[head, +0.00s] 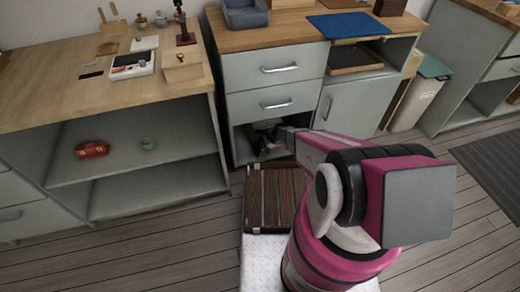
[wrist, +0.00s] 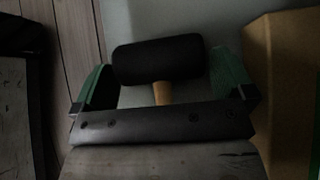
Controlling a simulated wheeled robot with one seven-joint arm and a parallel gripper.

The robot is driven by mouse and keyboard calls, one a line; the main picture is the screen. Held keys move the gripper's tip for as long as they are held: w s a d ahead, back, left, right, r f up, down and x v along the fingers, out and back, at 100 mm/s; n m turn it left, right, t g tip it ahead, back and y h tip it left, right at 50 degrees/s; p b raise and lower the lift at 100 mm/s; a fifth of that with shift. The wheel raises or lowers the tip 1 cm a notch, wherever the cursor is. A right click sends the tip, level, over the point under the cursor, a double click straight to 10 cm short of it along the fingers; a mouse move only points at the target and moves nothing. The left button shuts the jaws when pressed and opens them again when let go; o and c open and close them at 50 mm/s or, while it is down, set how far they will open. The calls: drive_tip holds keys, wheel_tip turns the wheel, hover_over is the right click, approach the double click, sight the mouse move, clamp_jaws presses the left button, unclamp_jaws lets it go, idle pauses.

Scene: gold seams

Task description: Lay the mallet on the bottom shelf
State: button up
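The mallet has a black cylindrical head (wrist: 158,58) and a pale wooden handle (wrist: 162,93) in the wrist view. The handle runs back toward my gripper's palm, and most of it is hidden. My gripper's green fingers (wrist: 162,85) stand wide apart, with clear gaps on both sides of the handle. The head lies across near the fingertips; I cannot tell whether its ends touch them. In the head view my gripper (head: 268,140) reaches into the open bottom compartment of the middle cabinet (head: 272,80). The mallet cannot be made out clearly there, and the shelf floor is mostly hidden.
A tan upright panel or box (wrist: 285,95) stands close on the right in the wrist view. Two drawers are above the compartment and a closed door (head: 352,108) is to its right. A slatted dark wooden crate (head: 262,200) is below my arm. Left shelves hold a red item (head: 92,150).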

drive_tip(key=shift+v, duration=3.85)
